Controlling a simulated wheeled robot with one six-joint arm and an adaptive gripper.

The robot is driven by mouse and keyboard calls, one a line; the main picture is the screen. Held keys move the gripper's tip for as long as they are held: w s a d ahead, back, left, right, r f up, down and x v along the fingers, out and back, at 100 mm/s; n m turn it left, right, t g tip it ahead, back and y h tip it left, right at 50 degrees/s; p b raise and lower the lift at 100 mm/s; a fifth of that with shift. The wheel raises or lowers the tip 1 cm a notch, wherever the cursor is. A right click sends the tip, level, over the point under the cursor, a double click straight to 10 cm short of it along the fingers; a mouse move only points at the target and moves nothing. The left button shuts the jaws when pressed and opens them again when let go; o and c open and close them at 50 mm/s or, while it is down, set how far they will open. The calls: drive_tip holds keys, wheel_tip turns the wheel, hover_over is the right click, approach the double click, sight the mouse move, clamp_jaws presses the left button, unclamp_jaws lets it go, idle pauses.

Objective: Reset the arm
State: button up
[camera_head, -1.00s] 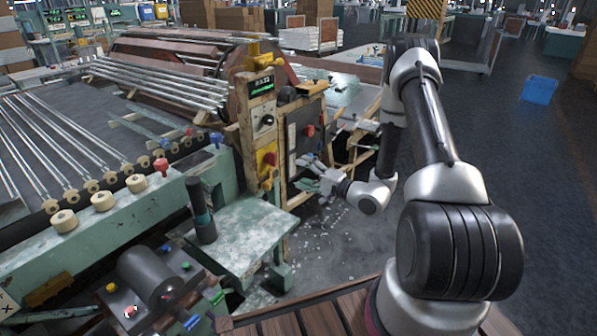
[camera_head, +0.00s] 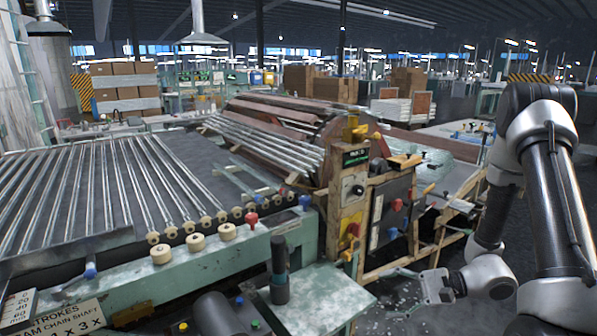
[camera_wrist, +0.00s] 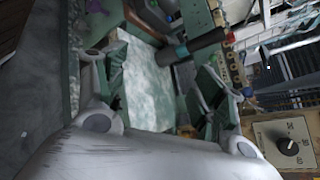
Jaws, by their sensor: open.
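My gripper (camera_head: 402,273) is at the end of my bent arm, low at the right of the head view, beside the control post of the machine. It points left in the picture. In the wrist view my gripper (camera_wrist: 158,88) has its fingers spread wide at left and right, with nothing held between them. Beyond the fingers lies the worn green table plate (camera_wrist: 145,75), which also shows in the head view (camera_head: 318,298). The gap between gripper and plate is hard to judge.
The control post (camera_head: 354,190) and dark panel (camera_head: 391,212) stand close to my gripper. A dark upright cylinder (camera_head: 279,270) stands on the green plate. A conveyor with glass tubes (camera_head: 100,185) fills the left. A control knob (camera_wrist: 289,147) shows in the wrist view.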

drive_tip(key=s+d+r+n+g+h, duration=0.55)
drive_tip(key=s+d+r+h, duration=0.35)
drive_tip(key=s+d+r, duration=0.3)
drive_tip(key=s+d+r+n+t+h, duration=0.1)
drive_tip(key=s+r+n+t+h, duration=0.2)
drive_tip(key=r, duration=1.3)
drive_tip(key=n+t+h, duration=0.2)
drive_tip(key=t, duration=0.2)
drive_tip(key=shift+d+n+t, duration=0.35)
drive_tip(key=shift+d, duration=0.05)
drive_tip(key=shift+s, duration=0.1)
